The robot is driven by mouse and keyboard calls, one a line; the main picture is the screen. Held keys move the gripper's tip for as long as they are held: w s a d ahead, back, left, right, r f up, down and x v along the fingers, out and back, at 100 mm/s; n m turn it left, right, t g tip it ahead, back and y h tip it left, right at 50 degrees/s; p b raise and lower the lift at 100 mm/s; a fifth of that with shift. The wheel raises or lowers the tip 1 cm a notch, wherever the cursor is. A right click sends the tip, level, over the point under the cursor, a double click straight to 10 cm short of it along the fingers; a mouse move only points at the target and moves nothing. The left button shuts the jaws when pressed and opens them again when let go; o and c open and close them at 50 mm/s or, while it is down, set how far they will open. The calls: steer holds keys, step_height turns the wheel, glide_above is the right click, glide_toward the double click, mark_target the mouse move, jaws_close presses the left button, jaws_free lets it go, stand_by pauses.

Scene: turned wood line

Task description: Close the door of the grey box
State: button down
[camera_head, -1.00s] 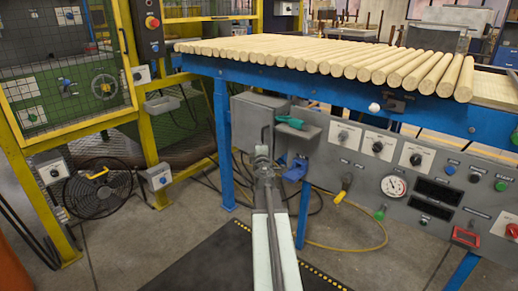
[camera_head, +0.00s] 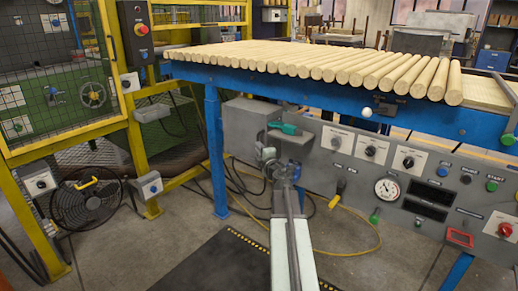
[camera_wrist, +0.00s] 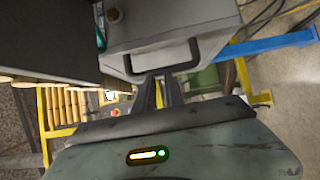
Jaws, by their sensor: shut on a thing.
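The grey box (camera_head: 243,124) hangs under the left end of the blue-framed table, in the head view. In the wrist view a grey panel (camera_wrist: 190,20), which looks like its door, fills the top middle and carries a black U-shaped handle (camera_wrist: 190,64). My gripper (camera_wrist: 161,78) is shut on the handle, with its two dark fingers reaching up to the bar. In the head view my gripper (camera_head: 270,158) is in front of the box's lower right side, and my arm hides part of it. How far the door stands open is hard to tell.
The control panel (camera_head: 340,170) continues to the right. A blue table leg (camera_head: 215,150) stands just left of the box. A yellow hose (camera_head: 350,251) lies on the floor. A fan (camera_head: 88,200) stands at left.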

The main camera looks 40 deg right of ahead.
steer(key=d+h, duration=0.1)
steer(key=d, duration=0.1)
steer(key=shift+d+r+m, duration=0.15)
steer(key=shift+d+m, duration=0.15)
steer(key=shift+m, duration=0.1)
steer(key=s+a+y, duration=0.1)
steer(key=s+a, duration=0.1)
steer(key=a, duration=0.4)
steer(key=s+d, duration=0.6)
steer(key=s, duration=0.1)
steer(key=shift+d+n, duration=0.3)
steer(key=shift+n, duration=0.1)
